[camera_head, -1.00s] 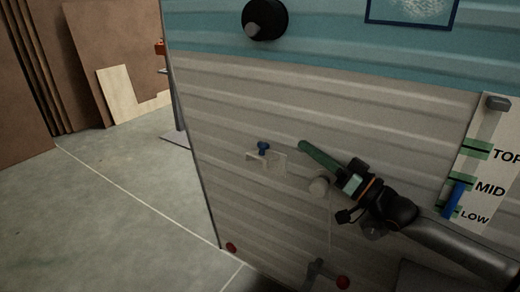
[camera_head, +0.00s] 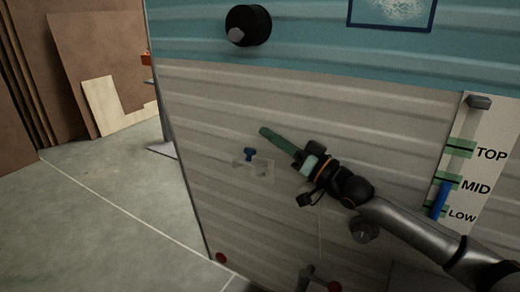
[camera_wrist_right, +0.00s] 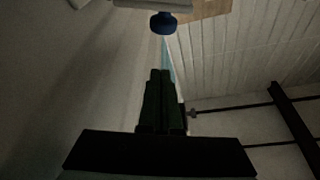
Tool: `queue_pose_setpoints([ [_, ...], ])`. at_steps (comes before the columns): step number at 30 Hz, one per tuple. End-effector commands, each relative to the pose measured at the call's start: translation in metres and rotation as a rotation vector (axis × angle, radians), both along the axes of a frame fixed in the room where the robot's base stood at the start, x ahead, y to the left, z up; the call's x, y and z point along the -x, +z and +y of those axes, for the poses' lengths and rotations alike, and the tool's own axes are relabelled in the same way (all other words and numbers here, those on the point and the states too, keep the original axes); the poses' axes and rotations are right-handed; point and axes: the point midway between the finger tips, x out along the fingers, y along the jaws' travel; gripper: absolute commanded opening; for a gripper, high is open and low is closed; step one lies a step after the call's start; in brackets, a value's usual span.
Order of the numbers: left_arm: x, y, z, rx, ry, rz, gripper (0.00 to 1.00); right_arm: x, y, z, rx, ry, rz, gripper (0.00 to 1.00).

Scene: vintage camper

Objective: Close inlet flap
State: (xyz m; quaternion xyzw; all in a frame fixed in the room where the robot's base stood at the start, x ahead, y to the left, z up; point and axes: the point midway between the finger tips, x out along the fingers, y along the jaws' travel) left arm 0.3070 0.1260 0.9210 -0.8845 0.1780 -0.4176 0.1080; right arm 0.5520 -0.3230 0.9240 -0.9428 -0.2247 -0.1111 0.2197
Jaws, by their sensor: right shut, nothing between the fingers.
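The pale inlet flap fitting (camera_head: 263,168) is on the grey ribbed camper wall, with a blue knob (camera_head: 249,154) at its upper left. I cannot tell clearly how far the flap stands open. My right gripper (camera_head: 264,131) has dark green fingers, shut and empty, pointing up and left. Its tips appear just above the blue knob in the head view, apart from it. In the right wrist view the fingers (camera_wrist_right: 160,75) point toward the blue knob (camera_wrist_right: 163,22) and the pale fitting's edge (camera_wrist_right: 150,4) at the top. My left gripper is out of view.
A black round fixture (camera_head: 248,25) sits on the teal band above. A gauge panel (camera_head: 480,150) marked TOP, MID and LOW is at the right. Red caps (camera_head: 221,258) are low on the wall. Open floor (camera_head: 90,210) lies left, with boards (camera_head: 100,70) behind.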

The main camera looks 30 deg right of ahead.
Motion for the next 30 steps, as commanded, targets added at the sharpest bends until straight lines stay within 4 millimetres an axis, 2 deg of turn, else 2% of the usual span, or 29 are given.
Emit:
queue_pose_setpoints([
  [7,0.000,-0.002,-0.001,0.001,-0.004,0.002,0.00,-0.020,0.008,0.008,0.000,-0.001,-0.003,0.00],
  [9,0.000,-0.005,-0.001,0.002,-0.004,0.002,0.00,-0.023,0.003,0.011,-0.001,0.001,0.002,0.00],
  [12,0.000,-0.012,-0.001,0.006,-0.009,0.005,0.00,-0.019,-0.015,0.016,-0.003,0.002,0.005,0.00],
  [18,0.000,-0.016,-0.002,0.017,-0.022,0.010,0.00,-0.015,-0.029,0.021,-0.001,0.000,0.003,0.00],
  [30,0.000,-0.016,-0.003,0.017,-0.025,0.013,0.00,-0.014,-0.030,0.022,0.002,-0.001,-0.001,0.00],
])
